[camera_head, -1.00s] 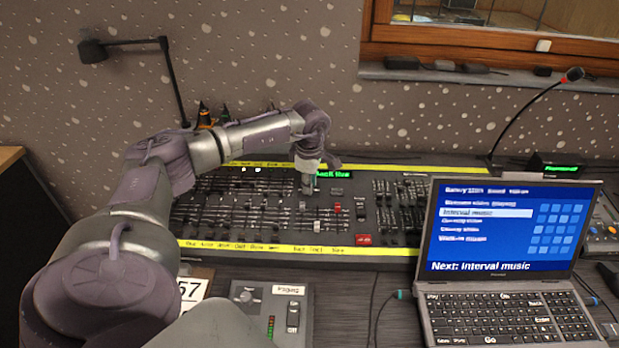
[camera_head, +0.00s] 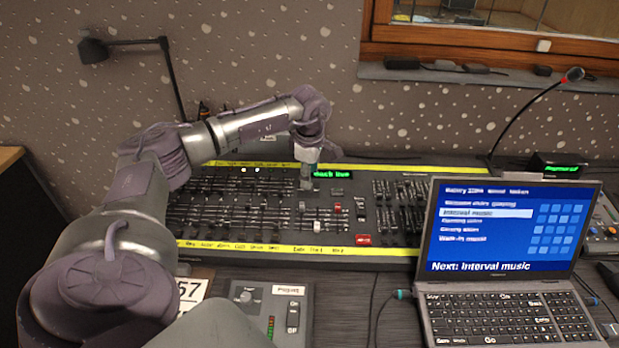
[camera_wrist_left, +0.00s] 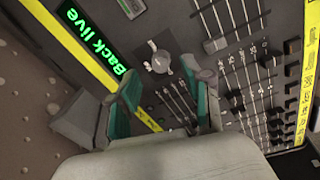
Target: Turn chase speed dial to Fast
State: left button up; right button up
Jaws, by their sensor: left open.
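A round grey dial (camera_wrist_left: 160,62) with a small pointer sits on the black lighting desk (camera_head: 350,240), beside the green "Back live" display (camera_wrist_left: 92,42). Its scale labels are too small to read. My left gripper (camera_wrist_left: 163,100) is open and empty, pointing down over the desk. Its two teal-padded fingers are apart, and the dial shows beyond the gap between their tips, not gripped. In the head view my left gripper (camera_head: 307,182) is just left of the display (camera_head: 332,174), and the dial cannot be made out there. My right gripper is not in view.
Rows of faders (camera_head: 235,205) fill the desk left of the gripper, with more faders to the right. An open laptop (camera_head: 510,235) stands at the front right. A gooseneck microphone (camera_head: 530,105) rises behind it. A small paging box (camera_head: 270,305) sits in front.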

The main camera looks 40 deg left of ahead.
aim_at(309, 196)
pick_arm(q)
notch_tip(309, 196, up, 8)
jog(key=s, duration=0.1)
jog(key=shift+d+r, duration=0.2)
jog(key=shift+d, duration=0.2)
